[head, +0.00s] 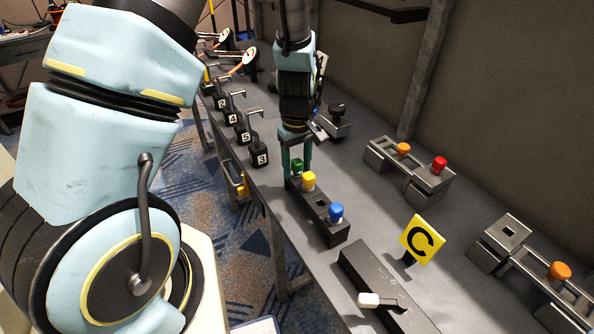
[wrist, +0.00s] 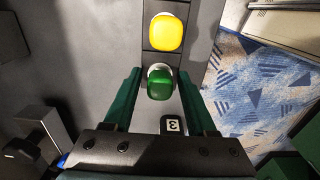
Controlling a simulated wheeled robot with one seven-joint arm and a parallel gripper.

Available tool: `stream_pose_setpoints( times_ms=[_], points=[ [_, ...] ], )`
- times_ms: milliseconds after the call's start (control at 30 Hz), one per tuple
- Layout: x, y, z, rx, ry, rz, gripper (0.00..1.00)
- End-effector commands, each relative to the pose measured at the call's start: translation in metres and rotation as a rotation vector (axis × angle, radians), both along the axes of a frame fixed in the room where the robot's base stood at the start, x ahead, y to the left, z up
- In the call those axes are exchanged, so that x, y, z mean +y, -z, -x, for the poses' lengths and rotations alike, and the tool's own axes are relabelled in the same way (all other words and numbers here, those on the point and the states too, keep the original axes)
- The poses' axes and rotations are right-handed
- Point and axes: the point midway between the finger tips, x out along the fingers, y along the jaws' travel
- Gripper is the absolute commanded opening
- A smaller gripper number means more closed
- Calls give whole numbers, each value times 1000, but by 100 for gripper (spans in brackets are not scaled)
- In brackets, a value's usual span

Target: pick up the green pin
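The green pin (head: 296,165) stands upright at the far end of a dark rack (head: 327,230), beside the yellow pin (head: 309,181) and in line with the blue pin (head: 336,213). In the wrist view the green pin (wrist: 160,83) lies between the two fingers, with a gap on both sides. My gripper (head: 297,171) points down over the rack's far end, its green fingers open around the pin. In the wrist view my gripper (wrist: 161,82) is open and empty. The yellow pin (wrist: 166,33) is just beyond the fingertips.
Numbered black blocks with handles (head: 259,156) line the table's left edge. A grey stand holds orange and red pins (head: 440,165) at right, another an orange pin (head: 559,271). A yellow sign (head: 422,240) and a dark box with a white-tipped lever (head: 369,299) stand in front.

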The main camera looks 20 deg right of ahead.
Motion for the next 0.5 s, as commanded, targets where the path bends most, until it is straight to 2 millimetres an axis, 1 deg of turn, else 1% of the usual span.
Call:
stream_pose_setpoints(
  times_ms=[33, 400, 467, 500],
  points=[
    [0, 0, 0, 0, 0, 0, 50],
    [0, 0, 0, 0, 0, 0, 9],
    [0, 0, 0, 0, 0, 0, 2],
    [0, 0, 0, 0, 0, 0, 0]
  ],
)
